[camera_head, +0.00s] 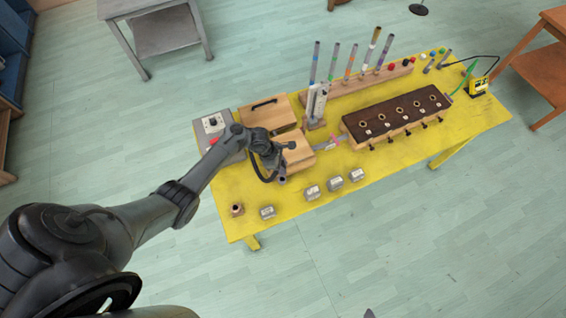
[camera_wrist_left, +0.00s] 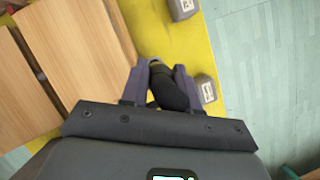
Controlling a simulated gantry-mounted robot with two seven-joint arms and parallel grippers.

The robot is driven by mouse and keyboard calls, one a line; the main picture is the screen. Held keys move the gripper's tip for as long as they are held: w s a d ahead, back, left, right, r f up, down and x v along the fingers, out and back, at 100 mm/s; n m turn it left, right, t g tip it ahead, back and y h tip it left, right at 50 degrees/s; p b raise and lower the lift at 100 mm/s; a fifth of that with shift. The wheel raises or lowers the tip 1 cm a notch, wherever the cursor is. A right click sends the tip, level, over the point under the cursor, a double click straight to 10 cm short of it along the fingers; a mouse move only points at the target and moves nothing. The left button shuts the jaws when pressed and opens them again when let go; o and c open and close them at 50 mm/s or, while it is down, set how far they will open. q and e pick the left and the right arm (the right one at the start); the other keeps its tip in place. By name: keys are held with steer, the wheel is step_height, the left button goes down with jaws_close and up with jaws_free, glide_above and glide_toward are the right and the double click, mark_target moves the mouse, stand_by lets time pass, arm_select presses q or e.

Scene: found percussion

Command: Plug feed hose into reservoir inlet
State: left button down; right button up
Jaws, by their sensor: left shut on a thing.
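My left gripper (camera_head: 281,173) is over the front left part of the yellow table, beside a light wooden box. In the left wrist view, its two fingers (camera_wrist_left: 164,72) are shut on a dark, curved hose end (camera_wrist_left: 172,94) with a greyish tip. I take this to be the feed hose. In the head view a black hose (camera_head: 264,174) loops below the wrist toward the gripper. The held end appears above the table, apart from other things. I cannot make out which part is the reservoir inlet. My right gripper is not in view.
Several grey blocks (camera_head: 312,192) line the table's front edge, with a small wooden cup (camera_head: 237,210). Wooden boxes (camera_head: 268,108) and a grey unit with a dial (camera_head: 213,123) stand at left. A dark-topped rack (camera_head: 400,110) and upright coloured tubes (camera_head: 351,62) stand farther right.

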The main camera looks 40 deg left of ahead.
arm_select(q)
steer(key=shift+r+p, duration=0.2)
steer(key=shift+p, duration=0.5)
steer(key=shift+f+b, duration=1.85)
steer(key=shift+f, duration=1.2)
steer(key=shift+p, duration=1.1)
steer(key=shift+f+b, duration=1.05)
steer(key=shift+f, duration=0.65)
steer(key=c, duration=0.8)
jaws_free()
steer(key=shift+o, duration=0.2)
